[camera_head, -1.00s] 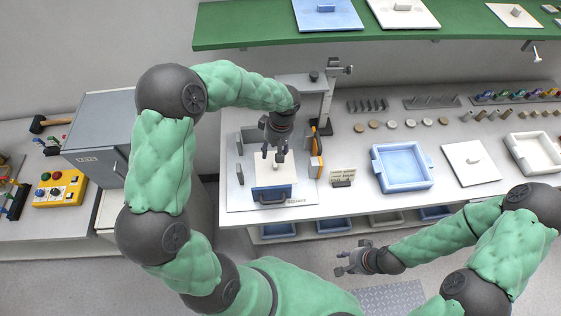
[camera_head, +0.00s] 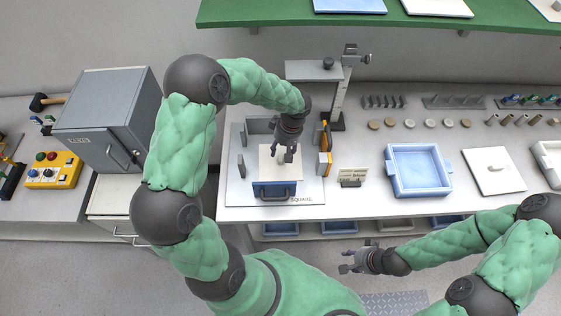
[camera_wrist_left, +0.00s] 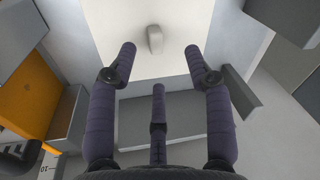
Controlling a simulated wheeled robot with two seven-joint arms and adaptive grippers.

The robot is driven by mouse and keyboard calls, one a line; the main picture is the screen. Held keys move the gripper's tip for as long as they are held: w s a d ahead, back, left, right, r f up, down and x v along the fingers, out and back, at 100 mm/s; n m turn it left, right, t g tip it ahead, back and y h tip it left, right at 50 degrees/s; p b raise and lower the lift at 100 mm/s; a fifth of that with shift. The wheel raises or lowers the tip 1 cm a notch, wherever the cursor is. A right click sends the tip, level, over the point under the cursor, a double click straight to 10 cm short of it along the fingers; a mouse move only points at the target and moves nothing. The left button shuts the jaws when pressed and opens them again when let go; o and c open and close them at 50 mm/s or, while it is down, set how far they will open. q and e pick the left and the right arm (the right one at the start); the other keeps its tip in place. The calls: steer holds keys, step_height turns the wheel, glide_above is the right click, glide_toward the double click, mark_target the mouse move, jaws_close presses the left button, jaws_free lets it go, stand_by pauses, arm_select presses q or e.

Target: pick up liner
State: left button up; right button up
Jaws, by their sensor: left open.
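I take the liner to be the white plate with a small grey knob (camera_wrist_left: 155,40), though no label confirms it. In the head view the pale plate (camera_head: 268,174) lies in the square fixture behind a blue front with a handle (camera_head: 274,191). My left gripper (camera_head: 284,158) is above the plate, fingers pointing down. In the left wrist view its fingers (camera_wrist_left: 160,52) are spread and empty, with the knob ahead between the two outer fingertips and not touched. My right gripper (camera_head: 344,262) is low in front of the bench, fingers apart and empty.
A grey cabinet (camera_head: 105,115) is at left.

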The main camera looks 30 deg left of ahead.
mark_target(281, 157)
arm_select(q)
steer(key=f, duration=0.5)
steer(key=shift+a+f+b, duration=0.25)
steer(key=shift+f+b, duration=0.05)
steer(key=shift+f, duration=0.05)
jaws_close()
